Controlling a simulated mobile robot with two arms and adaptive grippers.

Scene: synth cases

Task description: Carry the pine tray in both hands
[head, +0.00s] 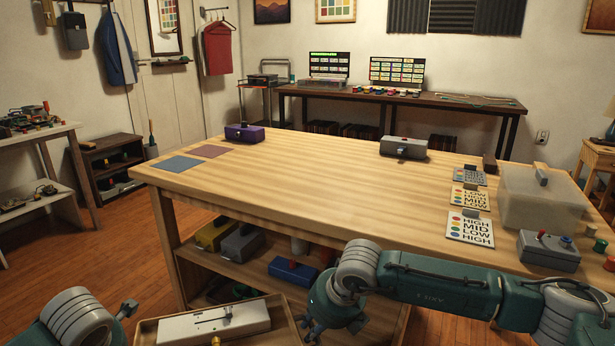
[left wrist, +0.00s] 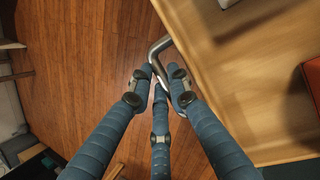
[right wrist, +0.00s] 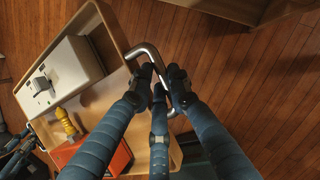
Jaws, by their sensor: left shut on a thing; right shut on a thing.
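The pine tray (head: 281,312) shows at the bottom of the head view, cut off by the lower edge. It holds a white device box (head: 215,322); the right wrist view also shows a yellow knobbed part (right wrist: 66,124) and an orange-red box (right wrist: 108,155) in it. My left gripper (left wrist: 160,80) is shut on the tray's bent metal handle (left wrist: 158,47). My right gripper (right wrist: 160,82) is shut on the opposite metal handle (right wrist: 147,52). In the head view, the right gripper (head: 318,322) is beside the tray's right end; the left one is mostly hidden.
A large wooden workbench (head: 300,205) stands right ahead, with boxes on its lower shelf. Its top holds a purple box (head: 244,132), a grey box (head: 403,148), cards and a clear bin (head: 540,200). The middle of the top is clear. Open floor (head: 60,270) lies left.

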